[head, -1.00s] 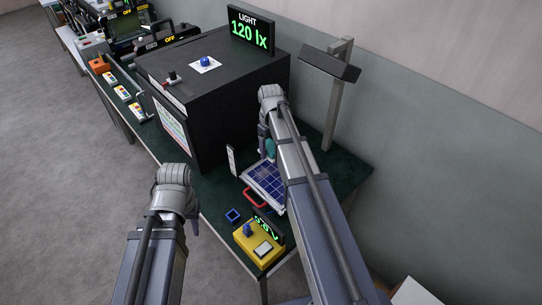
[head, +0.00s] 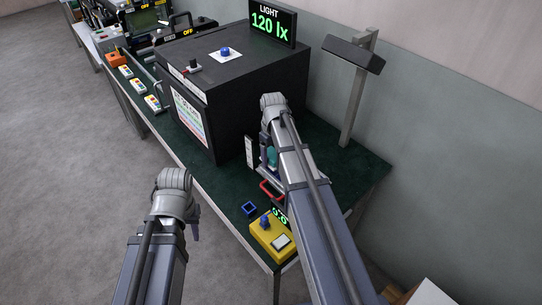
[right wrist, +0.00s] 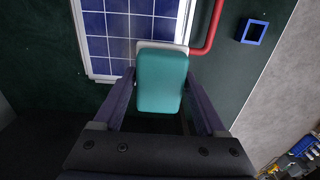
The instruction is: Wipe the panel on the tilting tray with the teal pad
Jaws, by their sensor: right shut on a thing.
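The teal pad (right wrist: 162,82) with its pale backing is between the fingers of my right gripper (right wrist: 160,110), which is shut on it. The pad also shows beside my right arm in the head view (head: 271,156). The blue gridded panel (right wrist: 110,40) lies in a white-framed tray (right wrist: 103,79) with a red handle (right wrist: 207,35). The pad overlaps the panel's edge in the right wrist view; I cannot tell whether it touches. In the head view my right arm hides most of the panel. My left gripper (head: 195,230) hangs away from the table; its jaws are unclear.
A large black box (head: 215,90) with a light display (head: 272,22) stands left of the panel. A yellow box (head: 272,238) and a small blue square frame (head: 249,208) are near the table's front edge. A lamp post (head: 355,90) stands behind. Green table lies clear at right.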

